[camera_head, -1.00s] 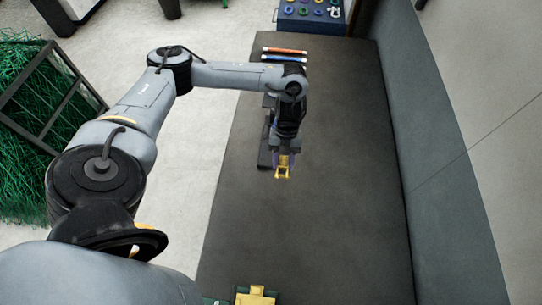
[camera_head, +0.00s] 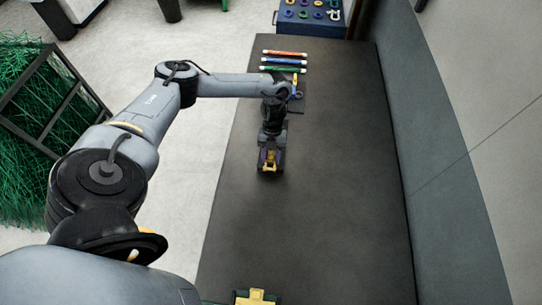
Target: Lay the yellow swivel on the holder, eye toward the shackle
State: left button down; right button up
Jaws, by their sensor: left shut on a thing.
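My left gripper (camera_head: 270,163) is shut on the yellow swivel (camera_head: 269,156) and holds it over the middle-left part of the dark table (camera_head: 335,190). The gripper's fingers cover part of the swivel, and I cannot tell which way its eye points. Beyond the gripper, small blue and yellow pieces (camera_head: 297,94) lie on a dark flat piece (camera_head: 293,106), partly hidden by my arm. I cannot tell for sure which of these is the shackle or the holder. My right gripper is not in view.
Red, blue and green rods (camera_head: 284,61) lie at the table's far end. A blue box (camera_head: 311,14) with coloured rings stands beyond it. A yellow part on a green base (camera_head: 256,297) is cut off at the near edge. The table's right side is clear.

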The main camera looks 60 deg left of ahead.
pick_arm(q)
jog(key=shift+f, duration=0.2)
jog(key=shift+f, duration=0.1)
jog(key=c, duration=0.6)
grip_release()
